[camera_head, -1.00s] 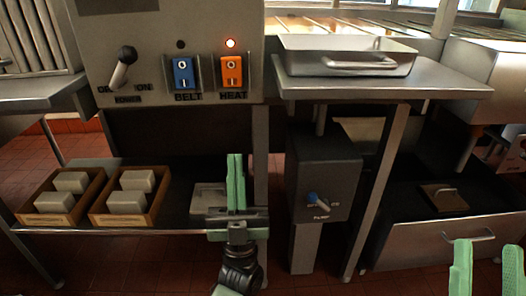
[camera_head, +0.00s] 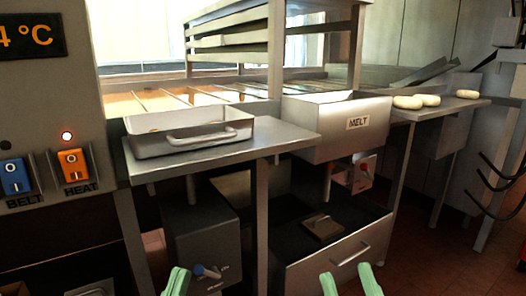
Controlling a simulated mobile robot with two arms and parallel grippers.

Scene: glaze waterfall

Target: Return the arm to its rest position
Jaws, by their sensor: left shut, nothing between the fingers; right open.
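My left gripper (camera_head: 176,282) shows only its green fingertips at the bottom edge, left of centre. Its fingers are together with nothing between them. It stands in front of the dark pump box (camera_head: 203,245) under the steel table. My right gripper (camera_head: 349,282) shows its two green fingertips at the bottom edge, right of centre. They are spread apart and empty, in front of the steel drawer (camera_head: 335,255). The rest of both arms is below the picture.
A metal tray (camera_head: 190,133) rests on the steel table (camera_head: 280,137). The MELT tank (camera_head: 335,125) stands to its right. Several pale round pieces (camera_head: 430,100) lie on the right shelf. The control panel with BELT (camera_head: 14,177) and lit HEAT (camera_head: 76,170) switches is at left.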

